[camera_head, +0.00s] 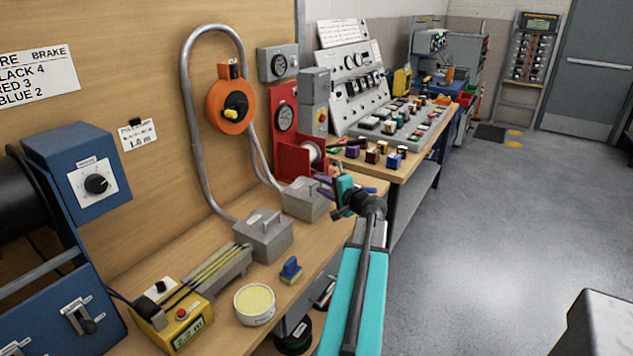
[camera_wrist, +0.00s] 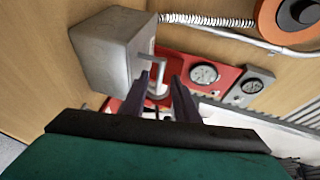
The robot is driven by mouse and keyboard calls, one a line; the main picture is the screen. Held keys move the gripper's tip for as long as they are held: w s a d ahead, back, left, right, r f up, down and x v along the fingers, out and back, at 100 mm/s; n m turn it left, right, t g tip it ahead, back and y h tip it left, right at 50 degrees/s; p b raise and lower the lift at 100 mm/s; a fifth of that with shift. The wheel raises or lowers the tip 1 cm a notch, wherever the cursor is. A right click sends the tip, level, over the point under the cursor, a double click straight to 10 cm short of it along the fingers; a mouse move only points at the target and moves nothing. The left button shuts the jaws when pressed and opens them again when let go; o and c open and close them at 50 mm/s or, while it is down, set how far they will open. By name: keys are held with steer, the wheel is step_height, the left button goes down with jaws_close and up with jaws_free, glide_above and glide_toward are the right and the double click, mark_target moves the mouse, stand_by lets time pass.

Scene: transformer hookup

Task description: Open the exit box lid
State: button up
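Two grey metal boxes stand on the wooden bench, joined by a looping conduit; no label reads as the exit box. The farther box (camera_head: 302,203) is beside my gripper (camera_head: 326,187), and its lid looks shut. In the wrist view this grey box (camera_wrist: 108,52) fills the upper left, with a bent lid handle (camera_wrist: 157,82) sticking out. My gripper (camera_wrist: 160,95) has its two dark purple fingers apart, with the handle between them near the tips. I cannot tell whether either finger touches it. The nearer box (camera_head: 264,238) also looks closed, with a handle on top.
The conduit (camera_head: 189,120) arches up the wooden wall around an orange reel (camera_head: 231,105). A red stand (camera_head: 297,155) with a gauge is close behind the farther box. A tub (camera_head: 254,304), a blue-handled tool (camera_head: 290,270) and a yellow box (camera_head: 172,312) occupy the near bench.

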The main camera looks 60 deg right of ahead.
mark_target(316, 182)
steer(key=shift+p+x, duration=0.3)
steer(key=shift+x, duration=1.65)
jaws_close()
